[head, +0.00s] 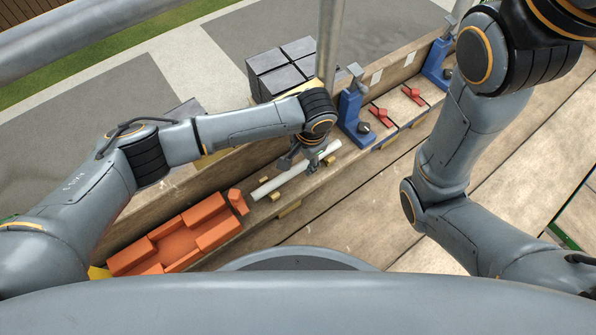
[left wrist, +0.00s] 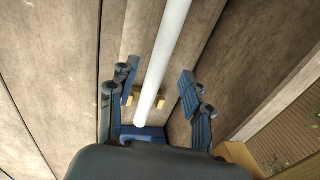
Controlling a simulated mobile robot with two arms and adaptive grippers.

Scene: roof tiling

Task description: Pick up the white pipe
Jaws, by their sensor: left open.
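The white pipe (head: 275,184) lies slantwise on the wooden ledge in the head view. It also shows in the left wrist view (left wrist: 166,48), running from the top edge down between the fingers. My left gripper (head: 306,160) is over the pipe's upper right half and hides part of it. In the left wrist view my left gripper (left wrist: 159,82) is open, with one finger on each side of the pipe and gaps visible on both sides. Whether the fingertips are down at the pipe's level is hard to tell. My right arm shows, but its gripper is out of view.
A blue clamp stand (head: 353,117) rises just right of the pipe, with red-handled tools (head: 381,116) beyond. Grey blocks (head: 280,70) stand behind. A vertical metal pole (head: 329,45) stands nearby.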

